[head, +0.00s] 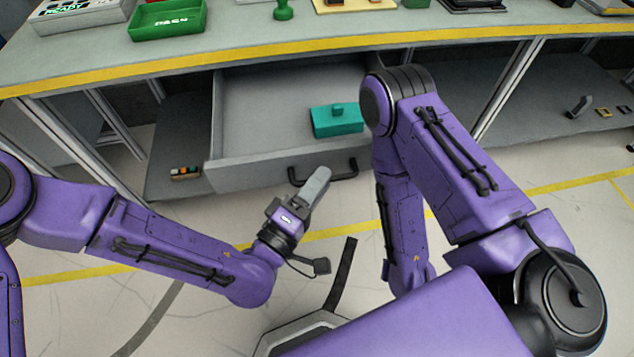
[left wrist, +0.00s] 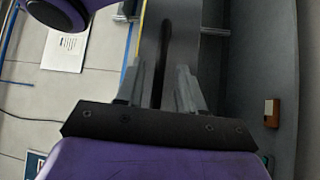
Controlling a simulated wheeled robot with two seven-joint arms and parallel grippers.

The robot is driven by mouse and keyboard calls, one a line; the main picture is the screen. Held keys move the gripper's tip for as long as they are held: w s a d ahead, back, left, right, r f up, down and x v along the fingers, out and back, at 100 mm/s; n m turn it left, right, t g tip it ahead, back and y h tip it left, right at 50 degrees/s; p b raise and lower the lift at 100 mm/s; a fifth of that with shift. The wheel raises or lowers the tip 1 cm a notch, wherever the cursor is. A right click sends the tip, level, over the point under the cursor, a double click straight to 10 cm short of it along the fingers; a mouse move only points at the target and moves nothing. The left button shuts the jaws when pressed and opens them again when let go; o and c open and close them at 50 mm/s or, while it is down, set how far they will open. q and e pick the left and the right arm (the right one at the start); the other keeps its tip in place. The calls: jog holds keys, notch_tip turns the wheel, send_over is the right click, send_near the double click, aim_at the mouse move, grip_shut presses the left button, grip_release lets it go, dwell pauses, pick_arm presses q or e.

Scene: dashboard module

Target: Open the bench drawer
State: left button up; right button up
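The bench drawer (head: 240,145) is pulled out under the bench in the head view, its inside visible. Its dark bar handle (head: 345,172) is on the front panel. My left gripper (head: 318,180) is at the left part of the handle and covers some of it. In the left wrist view, the fingers of my left gripper (left wrist: 158,85) stand apart, with the dark handle (left wrist: 166,45) between them and space on both sides. Whether a finger touches it I cannot tell. My right arm is folded on the right; its gripper is not visible.
A teal box (head: 336,120) lies in the drawer. The bench top (head: 240,25) carries a green tray (head: 167,20) and other items. Lower shelves hold small parts (head: 185,173). Floor in front of the drawer is partly clear; my right arm stands close to the drawer's right side.

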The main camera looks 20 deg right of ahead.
pick_arm(q)
jog(key=b+v, duration=0.1)
jog(key=v, duration=0.9)
jog(key=shift+a, duration=0.25)
jog(key=shift+s, duration=0.1)
jog(key=a+f+g+y+p, duration=0.45)
jog(key=a+f+y, duration=0.75)
jog(key=a+f, duration=0.5)
jog(key=s+a+n+g+y+p, duration=0.1)
jog(key=s+a+y+p, duration=0.2)
jog(key=a, duration=0.6)
jog(key=s+a+n+g+y+p, duration=0.1)
jog(key=s+a+y+p, duration=0.2)
jog(key=a, duration=0.6)
jog(key=s+y, duration=0.2)
jog(key=s, duration=0.1)
jog(key=shift+f+g, duration=0.25)
jog(key=shift+g, duration=0.1)
